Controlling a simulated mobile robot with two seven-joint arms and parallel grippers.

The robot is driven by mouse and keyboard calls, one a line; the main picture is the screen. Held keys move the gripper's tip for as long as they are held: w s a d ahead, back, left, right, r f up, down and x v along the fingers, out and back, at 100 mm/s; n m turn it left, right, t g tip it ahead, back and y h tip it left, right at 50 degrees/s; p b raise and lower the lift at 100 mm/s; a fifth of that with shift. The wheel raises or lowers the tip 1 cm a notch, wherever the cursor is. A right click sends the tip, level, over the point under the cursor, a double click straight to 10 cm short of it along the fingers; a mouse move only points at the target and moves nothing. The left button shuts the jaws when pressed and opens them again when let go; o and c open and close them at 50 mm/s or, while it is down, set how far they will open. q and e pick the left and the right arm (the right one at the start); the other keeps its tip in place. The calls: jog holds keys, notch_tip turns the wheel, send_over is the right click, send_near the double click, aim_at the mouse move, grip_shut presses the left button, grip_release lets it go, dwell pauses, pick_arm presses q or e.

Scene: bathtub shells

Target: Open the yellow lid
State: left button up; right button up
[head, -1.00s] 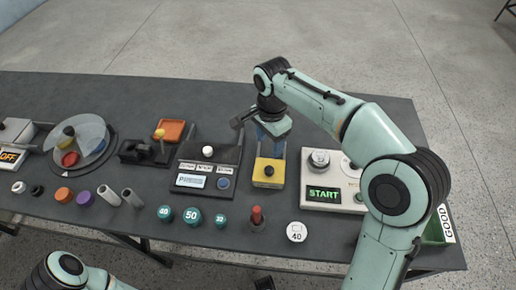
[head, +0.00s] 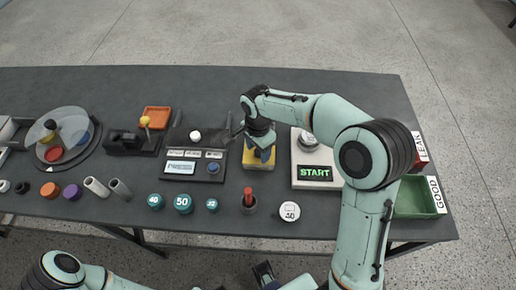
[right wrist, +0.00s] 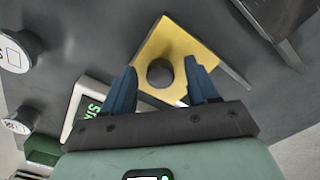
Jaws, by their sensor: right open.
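The yellow lid (head: 258,164) is a square plate on a small dark box near the middle of the table. In the right wrist view the yellow lid (right wrist: 184,40) shows a dark round knob (right wrist: 160,73) on it. My right gripper (head: 263,154) is over the lid, pointing down, and hides part of it and the knob in the head view. In the right wrist view its blue fingers (right wrist: 160,88) are apart, one to either side of the knob, with nothing held.
A START panel (head: 315,174) with a round knob stands close to the right. A button panel (head: 184,168) stands to the left. A red peg (head: 249,197) and several teal caps are in front. A green GOOD bin (head: 414,198) is at the right edge. The table behind is clear.

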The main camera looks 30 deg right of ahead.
grip_shut()
jog(key=w+d+p, duration=0.1)
jog(key=w, duration=0.1)
jog(key=w+d+p, duration=0.1)
jog(key=w+p, duration=0.1)
jog(key=w+d+p, duration=0.2)
jog(key=w, duration=0.1)
jog(key=shift+d+r, duration=0.1)
jog(key=shift+r, duration=0.05)
jog(key=shift+w+d, duration=0.1)
jog(key=shift+w, duration=0.05)
pick_arm(q)
notch_tip(320, 180, up, 6)
jog(key=w, duration=0.2)
jog(key=shift+w+f, duration=0.2)
jog(key=shift+w, duration=0.15)
pick_arm(e)
grip_release()
